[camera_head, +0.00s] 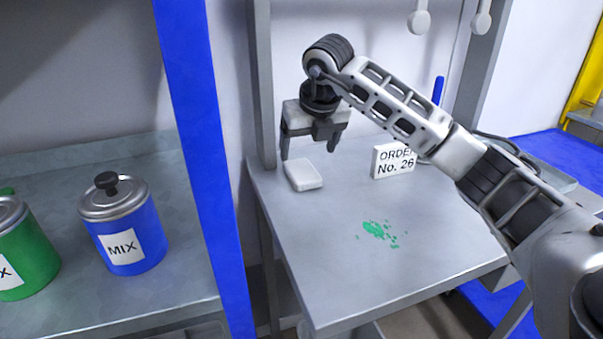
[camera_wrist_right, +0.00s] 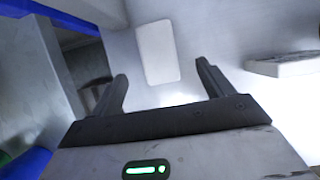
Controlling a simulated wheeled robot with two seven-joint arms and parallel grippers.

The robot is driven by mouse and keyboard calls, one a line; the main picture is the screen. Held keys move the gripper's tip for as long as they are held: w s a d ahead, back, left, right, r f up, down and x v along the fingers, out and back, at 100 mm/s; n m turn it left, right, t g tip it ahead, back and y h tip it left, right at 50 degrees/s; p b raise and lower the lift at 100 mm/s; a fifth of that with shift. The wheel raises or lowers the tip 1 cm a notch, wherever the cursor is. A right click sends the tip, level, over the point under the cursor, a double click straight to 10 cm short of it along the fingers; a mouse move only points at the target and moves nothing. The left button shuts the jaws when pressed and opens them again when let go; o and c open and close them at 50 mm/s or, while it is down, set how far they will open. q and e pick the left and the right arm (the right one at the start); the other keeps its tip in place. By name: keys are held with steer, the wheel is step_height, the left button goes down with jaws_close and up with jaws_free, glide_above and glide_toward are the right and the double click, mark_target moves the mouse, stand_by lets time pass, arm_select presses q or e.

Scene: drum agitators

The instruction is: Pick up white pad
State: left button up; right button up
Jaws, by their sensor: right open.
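The white pad (camera_head: 303,175) lies flat on the grey metal table (camera_head: 350,280), near its left edge. My right gripper (camera_head: 309,150) is open and empty above the pad, with its fingers pointing down. In the right wrist view the pad (camera_wrist_right: 158,52) shows ahead of the two spread fingers of the right gripper (camera_wrist_right: 162,88), roughly between them in the picture and apart from them. My left gripper is in neither view.
A white "ORDER No. 26" block (camera_head: 393,161) stands right of the pad. Green splatter (camera_head: 378,231) marks the table's middle. A blue post (camera_head: 205,170) separates the table from a shelf with a blue MIX can (camera_head: 127,235) and a green can (camera_head: 22,255).

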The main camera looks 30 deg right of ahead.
mark_target(302, 170)
steer(key=x, duration=0.6)
steer(key=shift+w+a+f+p, duration=0.1)
steer(key=shift+w+f+p, duration=0.15)
steer(key=shift+p, duration=0.1)
steer(key=shift+f, duration=0.25)
stand_by(0.4)
steer(key=c, duration=1.1)
